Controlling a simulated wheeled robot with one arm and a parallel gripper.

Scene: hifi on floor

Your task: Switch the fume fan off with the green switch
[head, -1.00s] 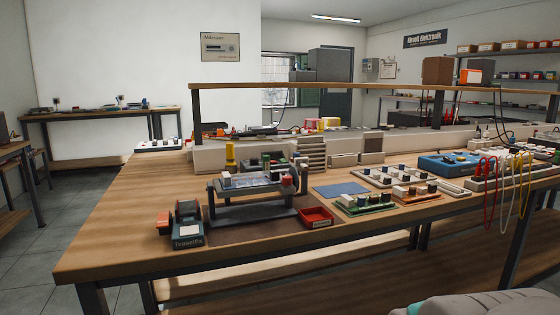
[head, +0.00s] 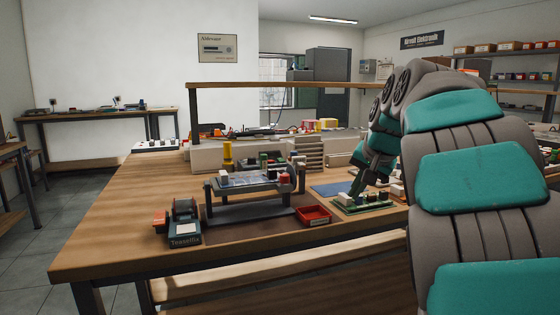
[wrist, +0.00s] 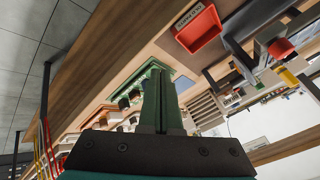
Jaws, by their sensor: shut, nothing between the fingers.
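I cannot make out a fume fan or a green switch with certainty. Small green parts (head: 265,159) show behind the board holder (head: 252,208), too small to identify. My gripper (head: 356,188) is shut and empty, pointing down over or close to a green circuit board (head: 372,206) right of the red tray. I cannot tell if it touches the board. In the wrist view my shut green fingers (wrist: 157,72) cover part of that board. My arm hides the bench's right side.
The red tray (head: 313,215) lies beside the board holder. A raised wooden shelf (head: 280,86) spans the back of the bench. Bare wood (head: 120,230) is free at the left.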

